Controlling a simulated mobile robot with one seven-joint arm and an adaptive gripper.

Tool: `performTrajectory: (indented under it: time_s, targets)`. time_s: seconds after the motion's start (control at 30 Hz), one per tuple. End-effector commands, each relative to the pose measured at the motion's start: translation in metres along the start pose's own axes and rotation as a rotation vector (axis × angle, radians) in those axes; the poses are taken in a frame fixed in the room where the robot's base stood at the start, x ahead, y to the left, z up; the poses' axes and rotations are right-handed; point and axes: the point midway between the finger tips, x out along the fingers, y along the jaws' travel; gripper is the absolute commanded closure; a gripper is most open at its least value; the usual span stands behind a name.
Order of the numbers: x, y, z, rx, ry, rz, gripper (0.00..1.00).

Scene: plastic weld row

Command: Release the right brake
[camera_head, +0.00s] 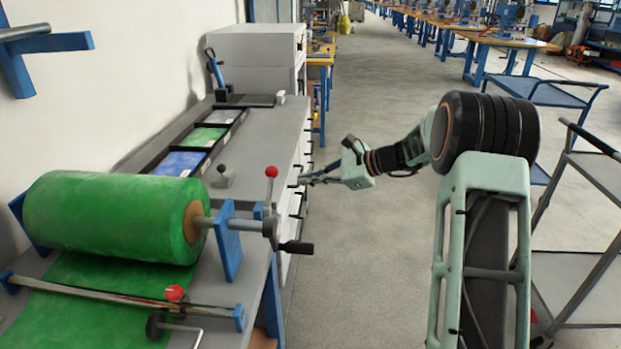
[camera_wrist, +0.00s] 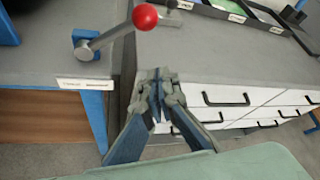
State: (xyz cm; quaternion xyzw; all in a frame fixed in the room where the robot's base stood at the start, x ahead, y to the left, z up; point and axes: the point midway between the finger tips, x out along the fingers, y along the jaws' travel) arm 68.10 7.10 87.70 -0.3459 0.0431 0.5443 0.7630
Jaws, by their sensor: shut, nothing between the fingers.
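A brake lever with a red ball knob (camera_head: 271,172) stands upright near the right end of the green roll's shaft in the head view. In the wrist view the red ball (camera_wrist: 145,17) is at the top, and its grey rod runs down left to a round pivot (camera_wrist: 84,48) by the table edge. My gripper (camera_head: 304,180) is shut and empty, to the right of the lever in the head view. In the wrist view my gripper (camera_wrist: 158,82) has its fingertips together below the red ball, apart from it.
The green roll (camera_head: 110,215) lies across blue supports at left, with a crank handle (camera_head: 296,247) at its shaft end. A grey bench (camera_head: 262,145) with drawers (camera_wrist: 210,115) stands behind. The floor (camera_head: 360,240) right of the bench is clear; blue carts (camera_head: 545,95) stand farther right.

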Motion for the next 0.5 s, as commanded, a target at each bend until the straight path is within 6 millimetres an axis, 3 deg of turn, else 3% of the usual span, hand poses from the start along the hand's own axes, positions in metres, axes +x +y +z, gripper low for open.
performTrajectory:
  time_s: [0.03,0.27,0.5]
  targets:
    - [0.014,0.003,-0.001,-0.001,-0.003,0.004,1.0]
    - [0.064,0.002,-0.001,0.0,-0.002,0.003,1.0]
    - [0.054,0.0,0.028,-0.002,0.0,0.0,1.0]
